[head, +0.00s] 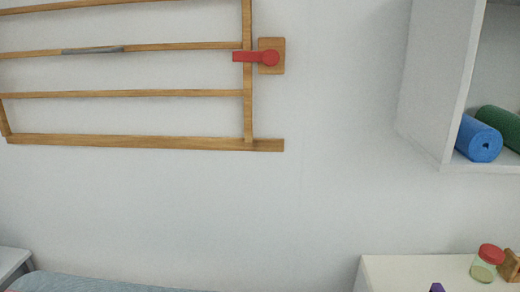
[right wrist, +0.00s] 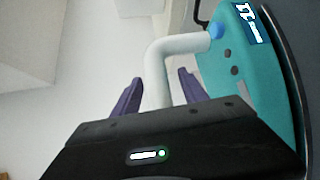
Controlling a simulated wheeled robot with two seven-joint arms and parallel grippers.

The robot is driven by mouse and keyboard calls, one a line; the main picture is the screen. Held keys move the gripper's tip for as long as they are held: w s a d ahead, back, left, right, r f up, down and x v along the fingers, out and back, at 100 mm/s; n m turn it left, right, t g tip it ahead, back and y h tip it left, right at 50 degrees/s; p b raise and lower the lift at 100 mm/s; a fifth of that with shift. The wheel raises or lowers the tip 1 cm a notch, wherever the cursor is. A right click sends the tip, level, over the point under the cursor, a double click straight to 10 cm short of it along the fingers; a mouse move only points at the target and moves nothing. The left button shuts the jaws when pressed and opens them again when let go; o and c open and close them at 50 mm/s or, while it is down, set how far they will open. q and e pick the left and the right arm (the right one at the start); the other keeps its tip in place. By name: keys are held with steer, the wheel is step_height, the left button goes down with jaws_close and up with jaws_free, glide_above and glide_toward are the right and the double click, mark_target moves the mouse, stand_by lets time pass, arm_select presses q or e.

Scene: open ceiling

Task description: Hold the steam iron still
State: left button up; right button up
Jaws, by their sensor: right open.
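The steam iron (right wrist: 230,62) shows in the right wrist view as a teal body with dark buttons and a blue knob. A white bent handle (right wrist: 182,45) runs from it. My right gripper (right wrist: 161,76) has its two purple fingers apart, one on each side of the handle in this view. The gripper is open, and I cannot tell whether a finger touches the handle. The handle's lower end is hidden behind the black gripper body. In the head view the iron does not show, and my left gripper is not in view.
A wooden wall rack (head: 125,94) with a red latch (head: 256,57) hangs at the upper left. A white shelf (head: 432,80) holds a blue roll (head: 479,139) and a green roll (head: 500,122). A red-lidded jar (head: 486,264) stands on a white surface (head: 400,272) at lower right.

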steer(key=v, duration=1.2)
